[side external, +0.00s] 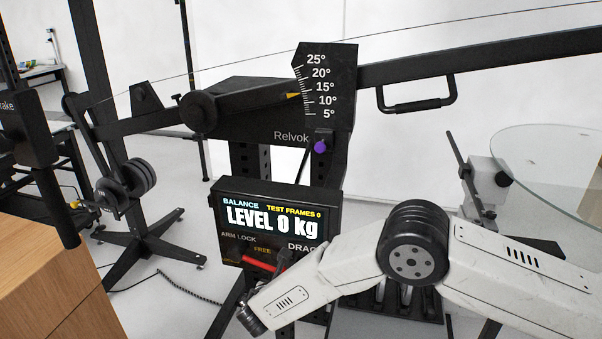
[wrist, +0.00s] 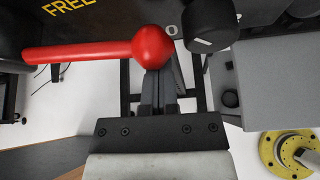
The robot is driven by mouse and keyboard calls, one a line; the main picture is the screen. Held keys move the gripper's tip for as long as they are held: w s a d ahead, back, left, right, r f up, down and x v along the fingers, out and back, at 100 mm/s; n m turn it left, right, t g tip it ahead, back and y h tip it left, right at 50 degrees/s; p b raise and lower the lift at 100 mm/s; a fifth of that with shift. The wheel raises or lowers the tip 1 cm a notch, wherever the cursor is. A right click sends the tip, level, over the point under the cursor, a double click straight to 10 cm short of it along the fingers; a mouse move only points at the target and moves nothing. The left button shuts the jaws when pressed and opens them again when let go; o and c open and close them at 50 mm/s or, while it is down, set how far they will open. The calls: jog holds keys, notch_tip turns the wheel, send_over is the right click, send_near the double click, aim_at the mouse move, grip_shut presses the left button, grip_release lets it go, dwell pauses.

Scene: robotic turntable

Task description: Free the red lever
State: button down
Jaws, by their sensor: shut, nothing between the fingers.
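The red lever (side external: 259,264) sticks out low on the front of the black console (side external: 330,205), under the words ARM LOCK and FREE. In the wrist view the lever (wrist: 90,51) lies roughly level, its rounded red end at the right and its bar running left, below the yellow word FREE. My gripper (wrist: 157,82) is shut and empty, its fingertips right at the lower edge of the rounded end. I cannot tell whether they touch it. In the side view my arm and dark parts near the lever mostly hide the gripper.
A black knob (wrist: 210,25) sits just right of the lever in the wrist view. The screen (side external: 272,218) reads LEVEL 0 kg. A long black beam (side external: 500,58) with a handle (side external: 418,104) extends above right. A wooden block (side external: 45,275) stands at left.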

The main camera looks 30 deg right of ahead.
notch_tip(320, 180, down, 4)
jog(key=v, duration=1)
jog(key=shift+a, duration=0.4)
jog(key=shift+s+d+r, duration=0.1)
jog(key=s+d+r+m+g+y, duration=0.1)
jog(key=s+d+r+m+g, duration=0.15)
jog(key=d, duration=0.25)
jog(key=s+d+r+m+g+y, duration=0.1)
jog(key=d+r+m+g, duration=0.1)
jog(key=d+m, duration=0.3)
jog(key=s+d+r+m+g+y, duration=0.1)
jog(key=s+d+r+m+g, duration=0.15)
jog(key=d, duration=0.35)
jog(key=s+d+r+m+y, duration=0.2)
jog(key=s+d+m, duration=0.3)
jog(key=s+m, duration=0.2)
jog(key=s+d+r+m+y, duration=0.3)
jog(key=s+d+m, duration=0.3)
jog(key=m, duration=0.3)
jog(key=shift+s+d+r, duration=0.2)
jog(key=shift+s+r, duration=0.1)
jog(key=shift+s, duration=0.6)
